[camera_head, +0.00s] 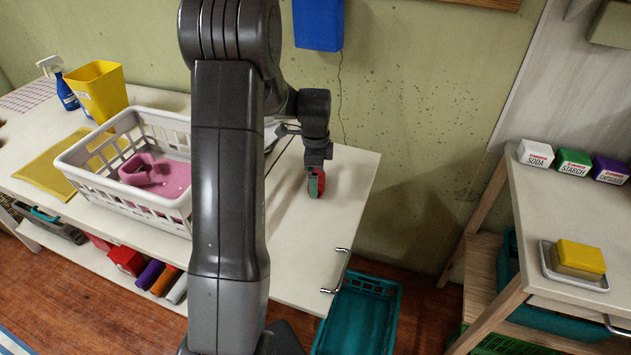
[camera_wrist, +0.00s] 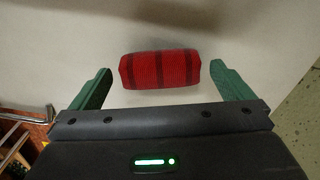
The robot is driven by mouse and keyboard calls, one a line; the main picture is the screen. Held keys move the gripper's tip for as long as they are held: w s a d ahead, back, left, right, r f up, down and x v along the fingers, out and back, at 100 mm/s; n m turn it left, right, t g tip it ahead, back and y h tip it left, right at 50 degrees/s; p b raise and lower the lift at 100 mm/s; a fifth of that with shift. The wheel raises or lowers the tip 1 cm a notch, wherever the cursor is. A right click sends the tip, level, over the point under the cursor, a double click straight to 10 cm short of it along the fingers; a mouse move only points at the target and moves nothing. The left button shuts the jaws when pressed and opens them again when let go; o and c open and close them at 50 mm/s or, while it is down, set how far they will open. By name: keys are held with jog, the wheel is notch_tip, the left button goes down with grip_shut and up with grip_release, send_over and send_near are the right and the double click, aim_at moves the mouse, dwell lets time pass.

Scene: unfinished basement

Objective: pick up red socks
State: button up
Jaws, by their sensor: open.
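The red socks (camera_wrist: 160,69) are a rolled red bundle with darker stripes, lying on the pale tabletop in the wrist view. They also show in the head view (camera_head: 321,182), partly hidden by my gripper. My gripper (camera_wrist: 161,88) has its two green fingers spread wide, one on each side of the bundle, with gaps between fingers and socks. In the head view my gripper (camera_head: 314,186) points down at the right part of the table (camera_head: 345,180). Whether the fingertips touch the tabletop cannot be told.
A white basket (camera_head: 85,175) holding a pink item (camera_head: 145,170) stands on the table left of my arm. A yellow bin (camera_head: 100,92) and blue spray bottle (camera_head: 66,92) are farther left. A teal crate (camera_head: 358,318) sits on the floor. A shelf with boxes (camera_head: 535,153) stands right.

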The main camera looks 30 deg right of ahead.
notch_tip(320, 180, down, 2)
jog(key=c, duration=1)
